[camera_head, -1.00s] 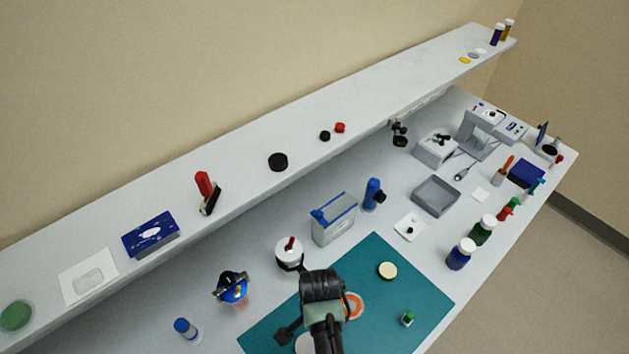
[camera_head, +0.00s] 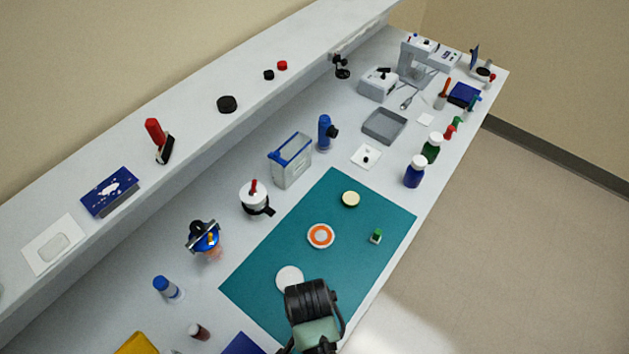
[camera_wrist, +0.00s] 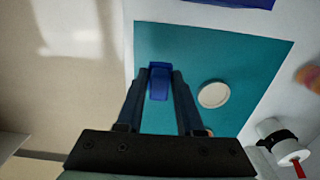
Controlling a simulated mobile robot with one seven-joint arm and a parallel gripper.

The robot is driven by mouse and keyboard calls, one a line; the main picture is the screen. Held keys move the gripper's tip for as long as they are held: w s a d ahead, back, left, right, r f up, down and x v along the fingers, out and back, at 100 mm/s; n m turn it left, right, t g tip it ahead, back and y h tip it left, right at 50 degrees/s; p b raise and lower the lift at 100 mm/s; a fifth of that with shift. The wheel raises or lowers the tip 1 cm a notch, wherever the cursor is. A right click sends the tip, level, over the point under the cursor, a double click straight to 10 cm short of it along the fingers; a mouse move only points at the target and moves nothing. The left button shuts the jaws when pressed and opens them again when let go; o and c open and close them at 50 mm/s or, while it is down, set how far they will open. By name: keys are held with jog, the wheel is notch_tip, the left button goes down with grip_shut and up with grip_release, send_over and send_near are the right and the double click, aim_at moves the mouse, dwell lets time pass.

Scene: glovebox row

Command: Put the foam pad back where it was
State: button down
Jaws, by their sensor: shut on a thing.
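My gripper (camera_wrist: 160,74) is shut on a small blue block (camera_wrist: 159,84), which sits between the fingertips in the wrist view. I take this block for the foam pad; its texture is too small to tell. It is seen over the teal mat (camera_wrist: 215,55), near the mat's edge; I cannot tell its height above the mat. In the head view my arm's end is at the bottom, by the front edge of the teal mat (camera_head: 270,260), and hides the fingers and the block.
On the mat are a white disc (camera_head: 289,279), an orange-and-white ring (camera_head: 320,236), a cream disc (camera_head: 351,199) and a small green block (camera_head: 376,236). A red-topped pot (camera_head: 254,197) and a blue-topped item (camera_head: 205,240) stand behind it. A raised shelf (camera_head: 200,125) runs along the back.

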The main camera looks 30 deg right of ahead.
notch_tip(320, 180, down, 4)
jog(key=shift+w+r, duration=0.1)
jog(key=shift+r, duration=0.1)
jog(key=shift+f, duration=2.15)
jog(key=shift+f, duration=0.1)
jog(key=shift+f, duration=0.15)
jog(key=c, duration=0.5)
grip_release()
jog(key=shift+c, duration=0.2)
